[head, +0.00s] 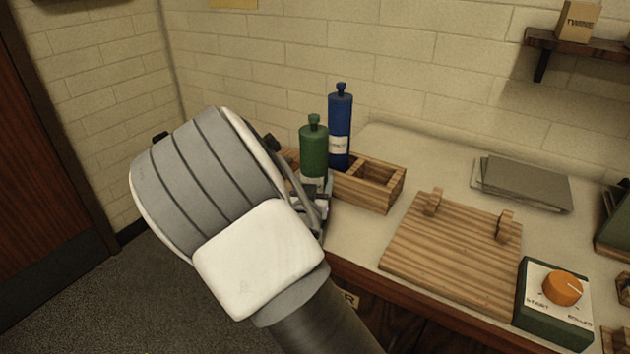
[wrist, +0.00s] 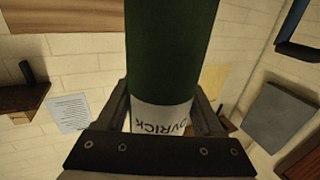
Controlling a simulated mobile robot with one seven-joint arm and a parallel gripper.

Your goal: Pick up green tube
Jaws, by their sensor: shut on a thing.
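The green tube (head: 314,148) has a dark green body, a knobbed cap and a white label near its lower end. It stands roughly upright at the left end of the wooden rack, in front of the blue tube. My gripper (head: 318,190) is shut on the green tube's lower part. In the wrist view the green tube (wrist: 170,50) fills the middle, with my gripper's fingers (wrist: 165,112) on both sides of its lettered label. The tube's bottom is hidden, so I cannot tell whether it still touches the rack.
The blue tube (head: 340,125) stands close behind, in the wooden rack (head: 372,192), which has empty compartments at right. A wooden board with two pegs (head: 450,250), grey sheets (head: 522,184) and a green box with an orange knob (head: 555,300) lie farther right on the counter.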

